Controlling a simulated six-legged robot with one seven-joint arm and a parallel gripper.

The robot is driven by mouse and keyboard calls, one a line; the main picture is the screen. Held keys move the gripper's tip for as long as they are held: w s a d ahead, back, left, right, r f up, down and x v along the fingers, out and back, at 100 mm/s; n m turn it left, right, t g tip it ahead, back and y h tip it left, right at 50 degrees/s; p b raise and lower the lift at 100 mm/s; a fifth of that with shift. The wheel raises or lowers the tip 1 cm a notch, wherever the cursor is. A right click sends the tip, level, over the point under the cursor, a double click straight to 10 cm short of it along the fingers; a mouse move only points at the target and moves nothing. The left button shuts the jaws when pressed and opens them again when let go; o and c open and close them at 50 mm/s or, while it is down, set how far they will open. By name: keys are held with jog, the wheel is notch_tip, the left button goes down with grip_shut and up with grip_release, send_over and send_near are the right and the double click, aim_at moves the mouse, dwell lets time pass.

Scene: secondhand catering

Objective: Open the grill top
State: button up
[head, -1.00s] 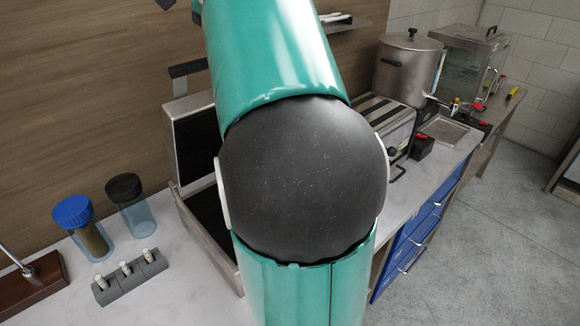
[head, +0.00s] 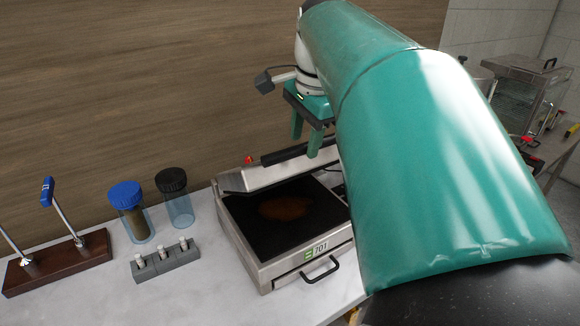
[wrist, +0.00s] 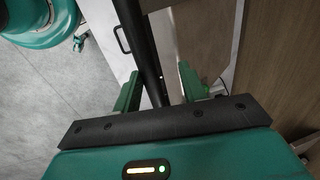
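The contact grill (head: 342,236) stands on the counter in the head view. Its silver lid (head: 275,176) is partly raised, with a gap above the dark lower plate (head: 250,222), which has a brown patch. A black handle bar (head: 284,153) runs along the lid. My gripper (head: 307,138) points down at the handle's right part. In the wrist view the black bar (wrist: 147,70) passes between the two green fingers (wrist: 158,90), with visible space on both sides. The gripper is open around the handle. My arm hides the grill's right side.
A blue-capped jar (head: 132,215) and a black-capped jar (head: 177,200) stand left of the grill, behind a grey block with small shakers (head: 166,261). A wooden stand with metal rods (head: 55,262) is at far left. The wooden wall (head: 130,80) is close behind.

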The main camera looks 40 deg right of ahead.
jog(key=s+a+f, duration=0.1)
jog(key=s+f, duration=0.3)
jog(key=f, duration=0.2)
jog(key=shift+s, duration=0.15)
notch_tip(320, 180, up, 16)
jog(key=w, duration=0.2)
jog(key=shift+w+d+f, duration=0.15)
jog(key=shift+d, duration=0.1)
dwell(1.7)
dwell(0.6)
